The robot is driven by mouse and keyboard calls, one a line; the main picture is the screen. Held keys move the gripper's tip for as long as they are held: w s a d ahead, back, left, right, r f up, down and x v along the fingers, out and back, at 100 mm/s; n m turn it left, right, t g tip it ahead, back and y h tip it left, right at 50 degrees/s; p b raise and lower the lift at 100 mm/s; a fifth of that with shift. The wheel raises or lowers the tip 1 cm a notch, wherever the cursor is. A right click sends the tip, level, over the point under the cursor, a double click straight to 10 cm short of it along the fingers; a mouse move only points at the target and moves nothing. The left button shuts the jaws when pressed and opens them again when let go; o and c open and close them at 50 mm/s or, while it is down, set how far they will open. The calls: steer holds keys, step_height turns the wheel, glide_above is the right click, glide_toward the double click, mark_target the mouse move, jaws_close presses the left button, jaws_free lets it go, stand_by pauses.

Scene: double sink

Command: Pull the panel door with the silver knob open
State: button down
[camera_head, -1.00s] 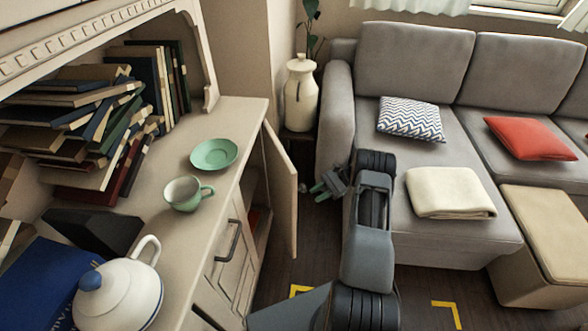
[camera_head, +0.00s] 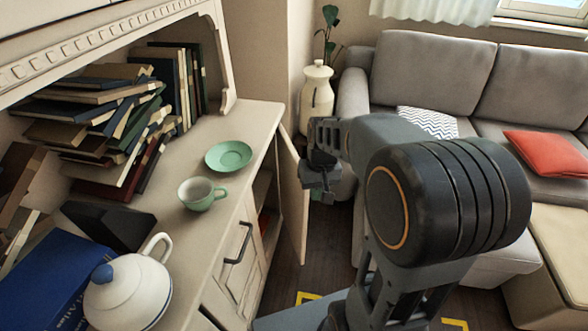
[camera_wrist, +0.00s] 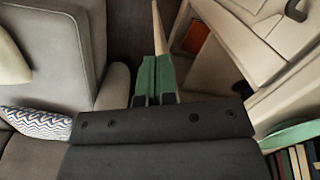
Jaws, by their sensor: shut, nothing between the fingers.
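The panel door (camera_head: 293,205) at the far end of the white cabinet stands swung out, with the cabinet inside showing beside it. I see no silver knob in either view. My gripper (camera_head: 320,194) is near the door's outer side, to its right in the head view, partly hidden by its own body. In the wrist view its green fingers (camera_wrist: 154,80) are shut with nothing held, and the door's pale edge (camera_wrist: 159,28) shows just beyond the tips. I cannot tell whether they touch it.
The cabinet top holds a green saucer (camera_head: 228,156), a cup (camera_head: 200,194) and a teapot (camera_head: 125,290). A neighbouring cabinet front has a dark handle (camera_head: 240,244). A white vase (camera_head: 316,95) stands behind the door; a grey sofa (camera_head: 425,80) is to the right.

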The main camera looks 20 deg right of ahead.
step_height(320, 180, up, 4)
steer(key=s+a+n+t+h, duration=0.1)
steer(key=a+n+t+h, duration=0.1)
steer(key=n, duration=0.2)
steer(key=w+a+n+g+h+b, duration=0.1)
steer(key=w+a+n+h+b, duration=0.2)
steer(key=w+n, duration=1.15)
steer(key=b+x, duration=0.3)
steer(key=x, duration=0.5)
steer(key=shift+s+d, duration=0.2)
steer(key=shift+d, duration=0.05)
steer(key=shift+f+n, duration=0.1)
steer(key=shift+n, duration=0.15)
